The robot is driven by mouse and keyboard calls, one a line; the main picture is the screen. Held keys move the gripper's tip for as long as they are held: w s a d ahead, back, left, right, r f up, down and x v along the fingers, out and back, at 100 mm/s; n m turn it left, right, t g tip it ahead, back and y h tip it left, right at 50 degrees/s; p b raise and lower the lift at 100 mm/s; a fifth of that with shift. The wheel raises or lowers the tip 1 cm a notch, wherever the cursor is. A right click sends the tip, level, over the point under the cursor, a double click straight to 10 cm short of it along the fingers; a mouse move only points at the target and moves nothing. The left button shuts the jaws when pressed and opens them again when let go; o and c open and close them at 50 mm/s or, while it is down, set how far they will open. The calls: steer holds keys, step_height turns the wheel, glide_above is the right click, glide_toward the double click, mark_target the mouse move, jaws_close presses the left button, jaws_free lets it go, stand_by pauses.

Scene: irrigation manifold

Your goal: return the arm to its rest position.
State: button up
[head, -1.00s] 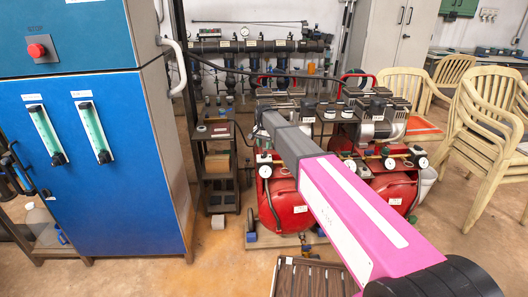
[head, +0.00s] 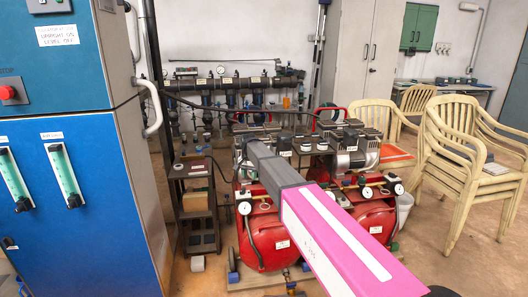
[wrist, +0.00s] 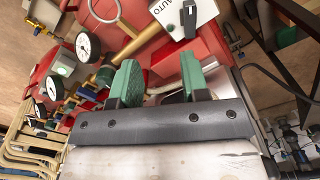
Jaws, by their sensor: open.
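My gripper (wrist: 160,82) shows in the wrist view with its two green-padded fingers spread apart and nothing between them. Beyond the fingers are red compressor tanks, pressure gauges (wrist: 88,46) and a white plate marked AUTO (wrist: 178,12) with a dark lever. I cannot tell how far the fingers are from these parts. In the head view my pink arm reaches forward from the lower right, its grey end in front of the red air compressors (head: 268,232). My fingers cannot be made out there.
A blue cabinet (head: 95,215) with a red button (head: 8,92) stands close on the left. A black pipe manifold (head: 222,82) runs along the back wall. Stacked cream chairs (head: 460,150) stand on the right. Bare floor shows at the lower right.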

steer(key=s+d+f+n, duration=0.1)
steer(key=s+d+f, duration=0.3)
steer(key=s+d, duration=0.6)
steer(key=s+d+f+n, duration=0.1)
steer(key=s+d+f, duration=0.3)
steer(key=s+d, duration=0.6)
steer(key=s+d+f+n, duration=0.1)
steer(key=s+d+f, duration=0.3)
steer(key=s+d, duration=0.7)
steer(key=d, duration=0.3)
steer(key=shift+d+f, duration=0.3)
steer(key=shift+d, duration=0.05)
